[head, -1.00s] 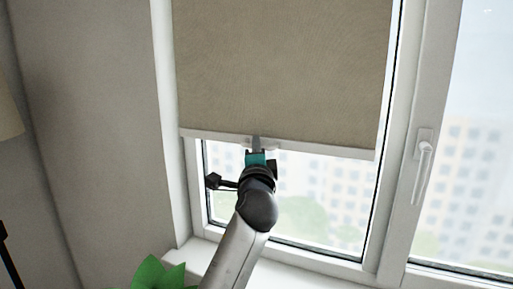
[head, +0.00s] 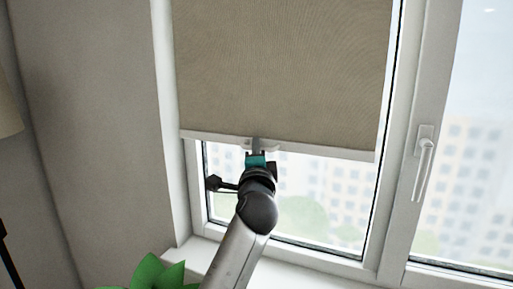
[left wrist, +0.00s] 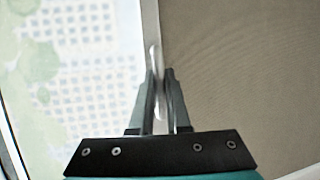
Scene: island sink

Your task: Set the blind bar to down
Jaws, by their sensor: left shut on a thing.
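The beige roller blind (head: 285,65) hangs partway down the left window pane. Its white bottom bar (head: 330,153) runs across the lower edge, with bare glass below it. My left gripper (head: 257,146) is at the bar, left of its middle. In the left wrist view, the fingers (left wrist: 161,98) are shut on the thin white handle (left wrist: 155,65) of the bar, with the bar (left wrist: 151,22) and beige fabric (left wrist: 240,65) beyond. My right gripper is not in view.
A white window handle (head: 424,165) is on the frame to the right. A green plant (head: 160,273) stands at the bottom left, close to my left arm. The white sill (head: 290,275) lies below the window. A lampshade edge (head: 8,105) is at the far left.

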